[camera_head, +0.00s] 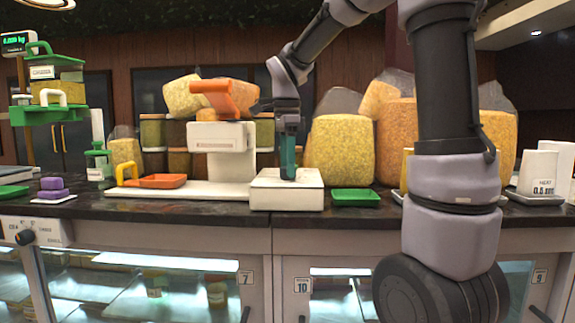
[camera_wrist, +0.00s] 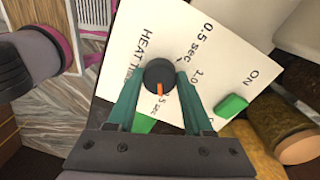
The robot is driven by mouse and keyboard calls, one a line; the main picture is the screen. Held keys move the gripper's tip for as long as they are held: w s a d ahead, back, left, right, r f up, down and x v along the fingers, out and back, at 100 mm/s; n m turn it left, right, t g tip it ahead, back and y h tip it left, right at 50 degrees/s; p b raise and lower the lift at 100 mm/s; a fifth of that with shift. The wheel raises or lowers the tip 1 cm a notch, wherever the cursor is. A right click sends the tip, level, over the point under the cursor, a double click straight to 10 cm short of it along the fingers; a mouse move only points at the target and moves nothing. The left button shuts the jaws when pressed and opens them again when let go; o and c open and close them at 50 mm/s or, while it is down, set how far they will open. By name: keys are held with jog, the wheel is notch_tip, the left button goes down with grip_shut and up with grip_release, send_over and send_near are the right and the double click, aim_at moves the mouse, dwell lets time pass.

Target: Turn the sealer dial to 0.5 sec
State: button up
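The sealer's control box (camera_head: 262,197) is a white box on the counter, joined to the white sealer (camera_head: 222,140) with its raised orange handle (camera_head: 222,95). In the wrist view its white panel (camera_wrist: 140,35) is printed "HEAT TIME", "0.5 sec", "1.0", a partly covered "sec" mark and "ON". The round black dial (camera_wrist: 158,73) has an orange pointer, turned toward the partly covered mark and away from "0.5 sec". My gripper (camera_head: 288,176) points straight down over the box. Its green fingers (camera_wrist: 160,76) stand against both sides of the dial, with no clear gap visible.
A green switch (camera_wrist: 232,106) sits by "ON". An orange tray (camera_head: 160,181) is left of the sealer, and a green tray (camera_head: 355,196) right of the box. Bulging yellow sacks (camera_head: 342,150) and jars (camera_head: 152,131) stand close behind.

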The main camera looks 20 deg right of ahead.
grip_shut()
jog(key=shift+n, duration=0.4)
jog(key=n, duration=0.4)
jog(key=shift+n, duration=0.3)
jog(key=n, duration=0.6)
jog(key=shift+n, duration=0.3)
jog(key=n, duration=0.6)
jog(key=shift+r+t, duration=0.1)
jog(key=shift+t, duration=0.2)
jog(key=n, duration=0.5)
jog(key=shift+n, duration=0.4)
jog(key=o, duration=1.2)
grip_release()
